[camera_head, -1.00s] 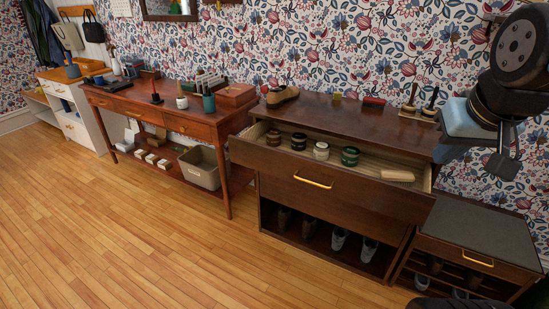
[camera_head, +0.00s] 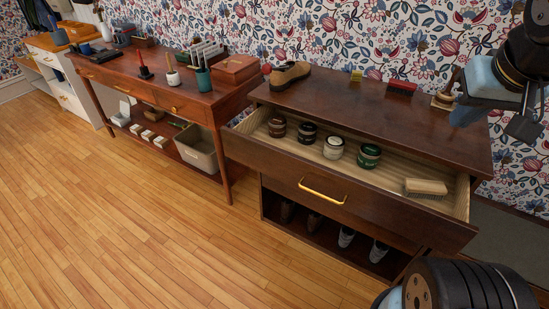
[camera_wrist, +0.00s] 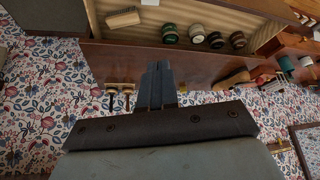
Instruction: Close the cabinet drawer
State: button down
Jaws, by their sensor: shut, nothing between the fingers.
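The cabinet drawer (camera_head: 265,167) is pulled out from the dark wood cabinet (camera_head: 385,105), with a brass handle (camera_head: 322,192) on its front. Inside are several round jars (camera_head: 334,147) and a wooden brush (camera_head: 425,187). In the wrist view, the open drawer (camera_wrist: 270,40) lies along the top, beyond the cabinet top (camera_wrist: 110,60). My gripper (camera_wrist: 158,72) is shut and empty there, its fingertips seen against the cabinet top and apart from the drawer front. In the head view my arm is at the right edge, and I cannot make out the fingertips.
A red-brown table (camera_head: 130,82) with a grey bin (camera_head: 196,150) stands to the left. The wooden floor (camera_head: 110,220) in front is clear.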

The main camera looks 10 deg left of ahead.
jog(key=w+a+f+n+g+h, duration=0.1)
jog(key=w+a+f+n+h, duration=0.45)
jog(key=a+f+n, duration=0.3)
jog(key=w+a+f+n+g+h, duration=0.2)
jog(key=w+a+f+n+h, duration=0.3)
jog(key=w+a+f+n, duration=0.3)
jog(key=s+a+f+n+t+h, duration=0.1)
jog(key=s+a+f+n+t, duration=0.1)
jog(key=a+f+n+t, duration=0.95)
jog(key=n+t+y, duration=0.3)
jog(key=y, duration=0.2)
send_near(274, 166)
jog(key=shift+n+g, duration=0.25)
jog(key=shift+n, duration=0.05)
jog(key=x, duration=0.7)
jog(key=shift+s+r, duration=0.1)
jog(key=shift+r, duration=0.2)
